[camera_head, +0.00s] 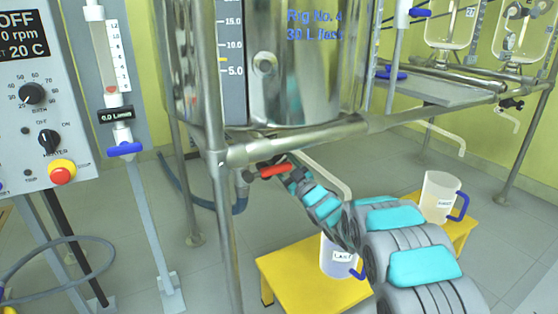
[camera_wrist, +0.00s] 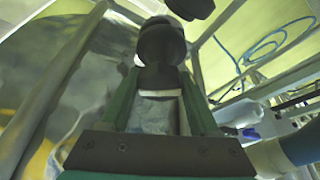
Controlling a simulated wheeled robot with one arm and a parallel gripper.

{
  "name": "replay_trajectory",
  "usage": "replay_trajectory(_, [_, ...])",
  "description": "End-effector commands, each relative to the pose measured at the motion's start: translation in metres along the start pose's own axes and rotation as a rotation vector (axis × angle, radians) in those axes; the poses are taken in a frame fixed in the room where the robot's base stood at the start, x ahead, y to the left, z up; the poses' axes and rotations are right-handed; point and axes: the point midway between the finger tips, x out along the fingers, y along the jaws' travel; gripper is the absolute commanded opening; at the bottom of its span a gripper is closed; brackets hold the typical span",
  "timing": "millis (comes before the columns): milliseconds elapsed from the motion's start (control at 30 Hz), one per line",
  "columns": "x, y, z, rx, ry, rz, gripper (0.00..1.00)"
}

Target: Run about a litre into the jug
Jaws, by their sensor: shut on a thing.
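The steel vessel (camera_head: 290,70) is marked "Rig No. 4" and "30 Litres". Its level scale (camera_head: 231,45) carries a yellow mark above 5.0. A red-handled drain valve (camera_head: 276,170) sits under it, with a pale outlet pipe (camera_head: 326,176) bending down towards the jug. The jug (camera_head: 335,262), pale with a blue handle and a label, stands on a yellow stool, partly hidden by my arm. My gripper (camera_head: 292,176) is at the valve, shut on its handle; in the wrist view, my fingers (camera_wrist: 163,100) flank a pale part below a dark rounded fitting (camera_wrist: 162,42). I cannot see liquid running.
Frame rails (camera_head: 330,136) and legs surround the valve. A control panel (camera_head: 45,100) and flowmeter (camera_head: 112,55) stand at left. Floor between is mostly clear, with hoses at left.

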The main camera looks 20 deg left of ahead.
Motion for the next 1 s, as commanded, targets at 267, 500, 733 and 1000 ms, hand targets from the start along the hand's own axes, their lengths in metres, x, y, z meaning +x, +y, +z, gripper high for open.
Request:
replay_trajectory(267, [0.001,0.0,-0.001,0.0,0.002,0.001,0.74])
replay_trajectory(500, [0.0,0.0,-0.001,0.001,0.001,0.001,0.92])
replay_trajectory(733, [-0.001,0.0,0.0,0.001,0.001,0.001,0.92])
replay_trajectory(1000, [-0.022,0.001,0.0,0.002,-0.003,0.001,0.92])
